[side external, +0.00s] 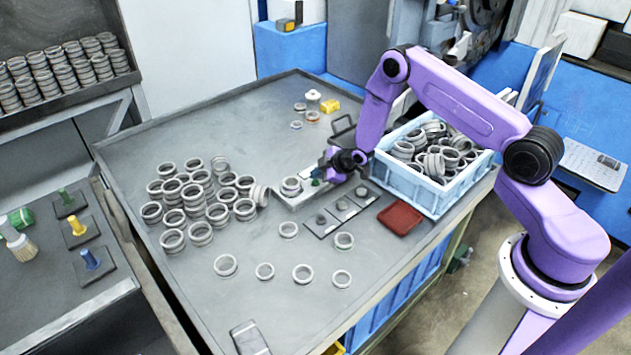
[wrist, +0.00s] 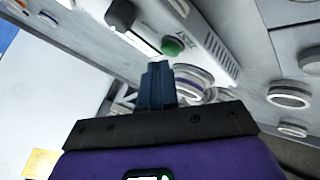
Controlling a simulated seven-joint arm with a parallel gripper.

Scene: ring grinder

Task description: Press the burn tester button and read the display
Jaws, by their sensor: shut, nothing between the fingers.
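The burn tester (side external: 293,202) is a low light-grey unit on the table, with a metal ring (side external: 291,186) resting on its top. Its green button (wrist: 172,46) shows in the wrist view, just beyond my fingertips. My gripper (wrist: 160,66) is shut and empty, its blue fingers together and pointing toward the button; a small gap shows in the picture, but I cannot tell contact. The ring also shows in the wrist view (wrist: 195,82), right of the fingers. In the side view my gripper (side external: 324,168) is at the tester's right end. I cannot make out a display reading.
Many loose rings (side external: 200,232) stand left of the tester. A blue crate (side external: 430,193) full of rings is close on the right, with a red tray (side external: 400,217) in front of it. Dark pads (side external: 340,208) lie before the tester.

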